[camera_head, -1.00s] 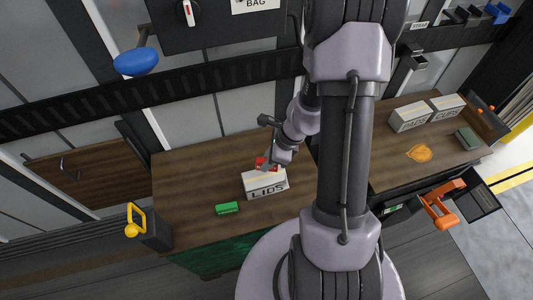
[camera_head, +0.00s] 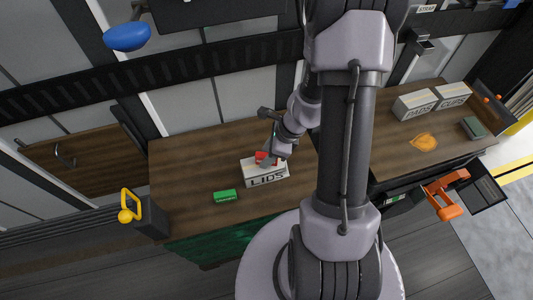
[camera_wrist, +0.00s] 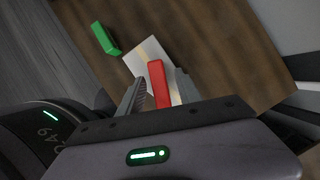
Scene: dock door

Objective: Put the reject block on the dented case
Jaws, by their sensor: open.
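A red block (camera_head: 264,157) rests on top of the white case marked LIDS (camera_head: 262,178), towards its back edge. In the wrist view the red block (camera_wrist: 156,82) lies between the open fingers of my gripper (camera_wrist: 158,92), on the pale case top (camera_wrist: 152,52). My gripper (camera_head: 268,160) is low over the case and partly hides the block in the head view. A green block (camera_head: 225,196) lies on the wooden bench left of the case. I cannot make out a dent on any case.
Two more cases, PADS (camera_head: 414,105) and CUPS (camera_head: 453,97), stand on the right bench (camera_head: 385,150) with an orange patch (camera_head: 425,141) and a dark green block (camera_head: 472,128). A yellow-handled fixture (camera_head: 130,207) stands at the left bench end. The left bench is clear behind the case.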

